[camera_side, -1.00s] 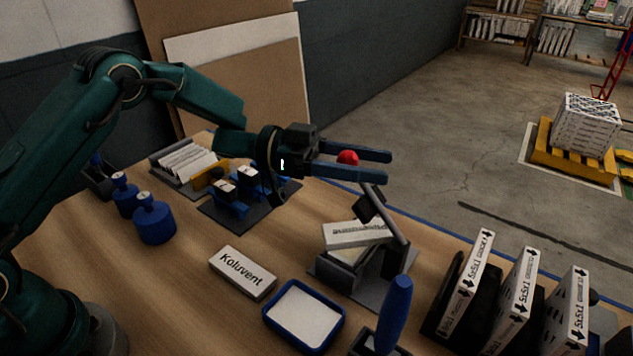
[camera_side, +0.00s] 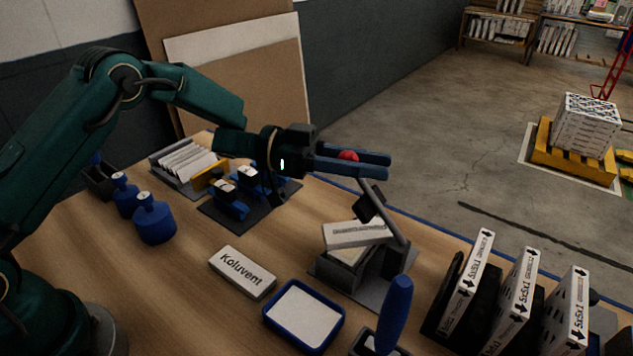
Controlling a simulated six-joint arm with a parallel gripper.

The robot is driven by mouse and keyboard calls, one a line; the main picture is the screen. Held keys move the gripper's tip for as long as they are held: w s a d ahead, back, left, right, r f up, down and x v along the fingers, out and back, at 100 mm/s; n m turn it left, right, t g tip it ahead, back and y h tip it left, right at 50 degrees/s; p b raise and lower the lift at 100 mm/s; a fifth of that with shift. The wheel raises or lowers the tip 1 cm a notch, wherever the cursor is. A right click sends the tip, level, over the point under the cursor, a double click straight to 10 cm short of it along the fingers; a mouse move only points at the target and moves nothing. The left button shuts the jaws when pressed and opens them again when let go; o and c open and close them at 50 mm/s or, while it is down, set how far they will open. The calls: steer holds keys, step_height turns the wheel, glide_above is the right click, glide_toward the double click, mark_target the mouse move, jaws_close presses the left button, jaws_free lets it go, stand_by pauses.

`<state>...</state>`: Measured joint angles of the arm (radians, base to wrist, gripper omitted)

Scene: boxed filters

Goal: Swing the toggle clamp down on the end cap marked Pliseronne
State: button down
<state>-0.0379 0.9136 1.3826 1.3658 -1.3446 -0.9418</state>
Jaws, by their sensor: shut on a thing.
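The toggle clamp has a red ball knob (camera_side: 348,155) at the top of its grey lever (camera_side: 385,207). The lever stands raised and tilted. My gripper (camera_side: 388,166) is shut on the red knob, with its two long fingers on either side. A pale end cap (camera_side: 354,234) lies in the grey clamp fixture (camera_side: 384,288), below the lever's dark pad (camera_side: 367,208). Its label is too small and blurred to read. Another block (camera_side: 242,272), marked Koluvent, lies on the table to the left of the fixture.
A blue tray with a white inside (camera_side: 285,338) and an upright blue handle (camera_side: 394,312) stand in front of the fixture. Boxed filters (camera_side: 515,290) stand in dark holders at right. Blue weights (camera_side: 154,220) and a rack of pale pieces (camera_side: 160,151) are at left.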

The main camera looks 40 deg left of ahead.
stand_by(0.8)
steer(key=a+f+h, duration=0.1)
steer(key=a+f, duration=0.3)
steer(key=shift+f, duration=0.35)
steer(key=shift+w+a, duration=0.1)
stand_by(0.4)
steer(key=c, duration=0.5)
jaws_free()
steer(key=shift+c, duration=0.2)
